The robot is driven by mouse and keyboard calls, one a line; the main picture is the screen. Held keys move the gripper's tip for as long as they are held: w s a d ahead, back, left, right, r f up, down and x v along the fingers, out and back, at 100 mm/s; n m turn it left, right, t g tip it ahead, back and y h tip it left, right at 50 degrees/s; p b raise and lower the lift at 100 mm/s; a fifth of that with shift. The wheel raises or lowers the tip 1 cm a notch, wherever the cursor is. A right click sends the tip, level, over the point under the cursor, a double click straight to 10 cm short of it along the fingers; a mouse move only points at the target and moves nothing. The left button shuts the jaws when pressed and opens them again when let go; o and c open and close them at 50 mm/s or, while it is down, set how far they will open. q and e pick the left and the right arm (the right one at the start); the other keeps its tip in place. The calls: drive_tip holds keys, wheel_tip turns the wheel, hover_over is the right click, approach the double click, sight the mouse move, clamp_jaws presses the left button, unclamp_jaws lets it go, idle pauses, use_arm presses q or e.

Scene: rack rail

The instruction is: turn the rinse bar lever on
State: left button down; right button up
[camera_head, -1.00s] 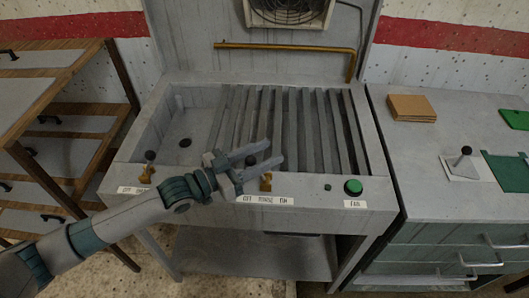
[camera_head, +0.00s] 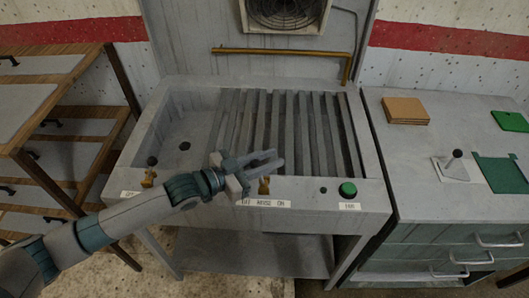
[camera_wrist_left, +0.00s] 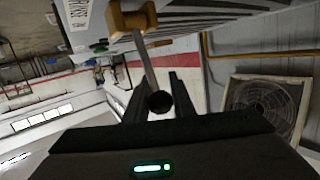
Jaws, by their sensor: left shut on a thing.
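The rinse bar lever has a brass base (camera_head: 264,186) on the front edge of the grey steel sink unit, above a label (camera_head: 264,203) that seems to read OFF RINSE ON. In the head view my gripper hides most of its handle. In the left wrist view its brass base (camera_wrist_left: 133,20), thin rod and round black knob (camera_wrist_left: 160,102) show, with the knob between my fingers. My left gripper (camera_head: 274,160) comes in from the left and is shut on the lever. My right gripper is not in view.
Another lever (camera_head: 149,174) stands at the left of the front edge. A green button (camera_head: 348,189) is to the right. A brass pipe (camera_head: 285,51) crosses the back panel. A counter (camera_head: 432,190) stands right, a wooden rack (camera_head: 60,115) left.

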use_arm(q)
drive_tip(key=shift+s+d+f+y+p, duration=0.15)
drive_tip(key=shift+d+p, duration=0.1)
drive_tip(key=shift+d, duration=0.2)
drive_tip(key=shift+s+d+y+p, duration=0.15)
drive_tip(key=shift+d+p, duration=0.1)
drive_tip(key=shift+d, duration=0.15)
drive_tip(key=shift+d+f, duration=0.95)
drive_tip(key=shift+d, duration=0.25)
drive_tip(key=shift+d+f+b, duration=0.35)
drive_tip(key=shift+d+f, duration=0.15)
drive_tip(key=shift+f, duration=0.2)
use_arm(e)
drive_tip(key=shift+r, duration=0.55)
use_arm(q)
drive_tip(key=shift+a+r, duration=0.1)
drive_tip(key=shift+r, duration=0.2)
drive_tip(key=c, duration=1.8)
unclamp_jaws()
drive_tip(key=shift+c, duration=0.2)
drive_tip(key=o, duration=0.3)
drive_tip(key=shift+r, duration=0.2)
